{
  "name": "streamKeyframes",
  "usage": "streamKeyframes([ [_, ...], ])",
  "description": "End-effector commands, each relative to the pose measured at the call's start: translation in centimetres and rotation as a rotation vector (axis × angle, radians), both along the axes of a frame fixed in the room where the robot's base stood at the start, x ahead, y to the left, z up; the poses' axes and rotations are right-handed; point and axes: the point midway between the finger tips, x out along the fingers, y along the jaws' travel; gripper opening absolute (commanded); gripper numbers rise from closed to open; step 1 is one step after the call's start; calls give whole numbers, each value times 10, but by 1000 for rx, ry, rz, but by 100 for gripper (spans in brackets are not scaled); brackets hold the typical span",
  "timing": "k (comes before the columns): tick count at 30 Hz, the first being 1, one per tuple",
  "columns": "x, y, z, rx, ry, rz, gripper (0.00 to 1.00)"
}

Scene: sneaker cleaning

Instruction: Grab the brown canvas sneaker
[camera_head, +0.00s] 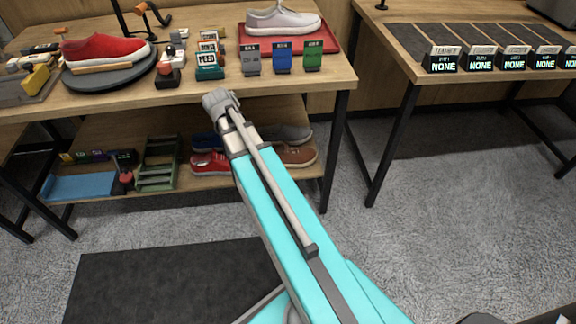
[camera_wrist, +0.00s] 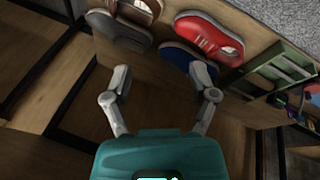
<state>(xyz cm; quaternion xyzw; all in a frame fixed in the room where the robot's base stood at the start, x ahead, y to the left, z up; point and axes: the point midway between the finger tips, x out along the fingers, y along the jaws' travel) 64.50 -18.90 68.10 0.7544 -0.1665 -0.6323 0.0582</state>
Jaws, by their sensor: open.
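The brown canvas sneaker (camera_head: 297,156) lies on the lower shelf under the left table, in front of a grey sneaker (camera_head: 287,134). In the wrist view the brown sneaker (camera_wrist: 138,8) is cut off by the top edge, beyond the grey sneaker (camera_wrist: 118,30). My gripper (camera_wrist: 162,76) has its two fingers spread with nothing between them. It is apart from the brown sneaker, which lies above the left finger in the wrist picture. In the head view my arm partly covers the shelf, and the fingers cannot be made out.
A red sneaker (camera_wrist: 208,38) and a blue sneaker (camera_wrist: 187,58) lie beside the grey one. A green rack (camera_head: 158,163) and a blue tray (camera_head: 82,186) share the lower shelf. The tabletop (camera_head: 135,92) overhangs it; a table leg (camera_head: 332,150) stands right of the brown sneaker.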

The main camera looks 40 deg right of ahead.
Motion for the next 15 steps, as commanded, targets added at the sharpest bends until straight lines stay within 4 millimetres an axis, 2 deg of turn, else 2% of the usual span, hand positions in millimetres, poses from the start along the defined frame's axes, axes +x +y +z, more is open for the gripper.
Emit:
streamKeyframes([
  [1, 4, -7, -18, -10, -4, -4, 75],
  [15, 23, -71, -88, -113, -32, -42, 75],
])
